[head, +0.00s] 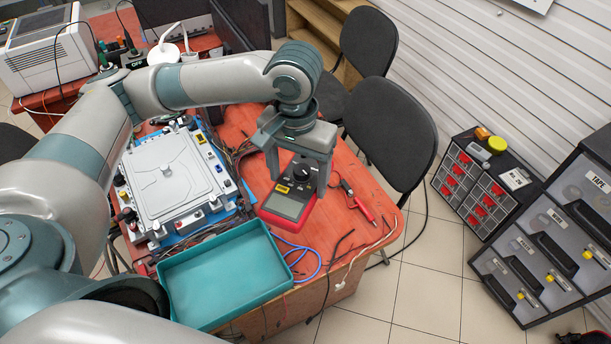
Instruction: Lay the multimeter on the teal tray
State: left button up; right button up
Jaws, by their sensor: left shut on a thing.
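The multimeter (287,203) is red and dark grey with a grey screen. It is at the right part of the orange-red table (345,213), right of the teal tray. My left gripper (299,178) comes down from above and is shut on the multimeter's upper part near its dial. I cannot tell whether the multimeter touches the table. The teal tray (225,274) is a shallow, empty rectangular box at the table's front edge, to the lower left of the multimeter. My right gripper is not in view.
A grey-lidded unit (172,180) with hoses and cables stands left of the multimeter, behind the tray. A blue cable loop (303,262), red probes (362,208) and black leads lie right of the tray. Dark chairs (392,123) stand behind the table's right side.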

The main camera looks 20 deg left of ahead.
aim_at(238, 273)
jog(key=i+l, duration=0.9)
jog(key=l, duration=0.15)
jog(key=u, duration=2.4)
